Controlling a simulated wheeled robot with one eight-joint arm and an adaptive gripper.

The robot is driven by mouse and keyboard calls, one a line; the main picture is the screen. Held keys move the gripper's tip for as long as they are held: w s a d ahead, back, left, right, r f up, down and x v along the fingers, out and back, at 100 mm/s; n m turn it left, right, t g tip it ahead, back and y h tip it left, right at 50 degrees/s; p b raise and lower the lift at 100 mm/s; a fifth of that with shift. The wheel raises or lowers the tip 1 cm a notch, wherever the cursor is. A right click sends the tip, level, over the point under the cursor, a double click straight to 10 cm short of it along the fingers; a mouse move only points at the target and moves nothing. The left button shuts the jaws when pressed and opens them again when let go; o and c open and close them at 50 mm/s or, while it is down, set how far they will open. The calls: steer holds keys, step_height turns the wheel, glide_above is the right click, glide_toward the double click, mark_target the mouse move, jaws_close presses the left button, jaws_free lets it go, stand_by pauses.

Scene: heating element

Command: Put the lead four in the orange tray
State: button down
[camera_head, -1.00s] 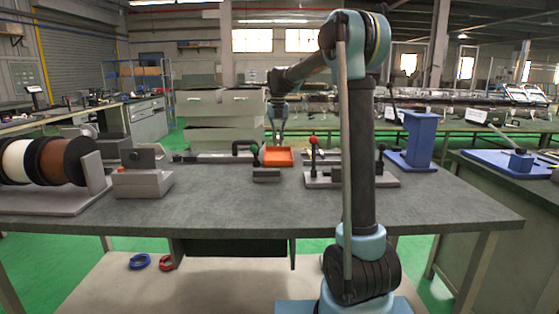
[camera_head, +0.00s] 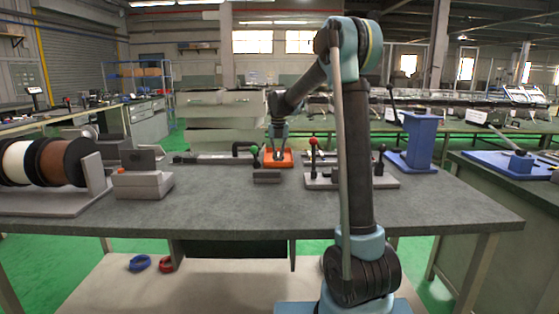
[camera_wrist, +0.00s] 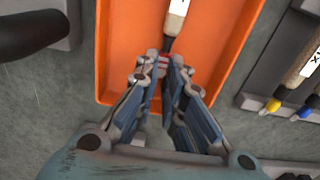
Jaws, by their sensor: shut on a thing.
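The orange tray (camera_head: 288,163) lies on the far side of the grey workbench, and its inside and rim fill the middle of the wrist view (camera_wrist: 103,60). My gripper (camera_head: 277,157) points down into the tray area. In the wrist view my gripper (camera_wrist: 166,66) is shut on a lead (camera_wrist: 176,20), over the tray's inside. The lead shows a pale label, a dark shaft and a bit of red at the fingertips. Its number cannot be read, and its far end is cut off. I cannot tell whether it touches the tray floor.
A grey holder with more leads (camera_wrist: 300,75), with yellow and blue ends, lies right of the tray. A dark handle (camera_wrist: 30,35) is at the left. A fixture with a red-knobbed lever (camera_head: 313,160) stands right of the tray, and a blue stand (camera_head: 421,140) beyond it.

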steer(key=c, duration=1.7)
jaws_free()
steer(key=shift+r, duration=0.1)
step_height(320, 180, up, 12)
steer(key=shift+f, duration=0.1)
